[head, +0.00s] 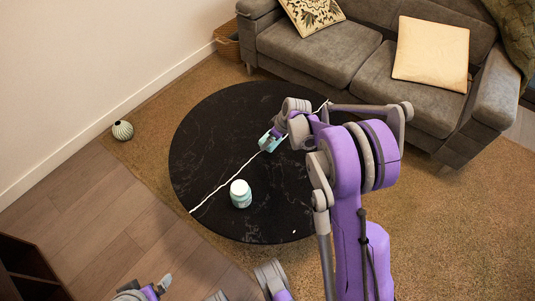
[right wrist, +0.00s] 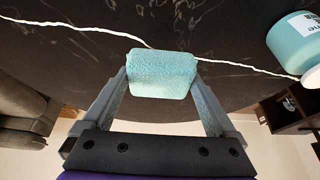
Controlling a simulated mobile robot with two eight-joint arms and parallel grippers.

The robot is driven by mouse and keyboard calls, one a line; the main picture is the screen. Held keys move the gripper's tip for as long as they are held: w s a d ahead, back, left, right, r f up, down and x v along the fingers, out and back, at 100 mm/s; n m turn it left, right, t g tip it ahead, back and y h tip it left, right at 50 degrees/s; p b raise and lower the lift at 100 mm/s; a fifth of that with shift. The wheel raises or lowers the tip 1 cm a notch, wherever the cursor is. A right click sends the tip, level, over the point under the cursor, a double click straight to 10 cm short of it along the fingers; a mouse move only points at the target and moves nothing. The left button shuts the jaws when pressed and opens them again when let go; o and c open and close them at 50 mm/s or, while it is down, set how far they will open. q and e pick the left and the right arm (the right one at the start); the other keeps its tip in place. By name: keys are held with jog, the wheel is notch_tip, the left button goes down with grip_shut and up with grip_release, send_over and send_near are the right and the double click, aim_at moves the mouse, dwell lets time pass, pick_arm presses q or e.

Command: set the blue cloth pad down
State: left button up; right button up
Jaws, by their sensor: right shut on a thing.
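The blue cloth pad (head: 266,144) is a small light-blue, terry-textured block. It also shows in the right wrist view (right wrist: 162,74), held between the two grey fingers. My right gripper (head: 271,139) is shut on it, over the middle of the round black table (head: 215,130). I cannot tell whether the pad touches the tabletop or hangs just above it. My left gripper (head: 160,286) is partly in view at the bottom left edge, away from the table; its opening is not clear.
A teal jar with a pale lid (head: 241,194) stands on the table, left of and nearer than the pad. A white vein crosses the black top, which is otherwise clear. A grey sofa (head: 330,50) stands behind, and a striped round vase (head: 122,130) sits on the floor at left.

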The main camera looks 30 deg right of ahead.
aim_at(268, 154)
notch_tip(268, 154, down, 8)
jog(key=shift+b, duration=1)
jog(key=shift+f, duration=0.1)
jog(key=o, duration=1.6)
jog(key=shift+f, duration=0.1)
jog(key=shift+c, duration=0.2)
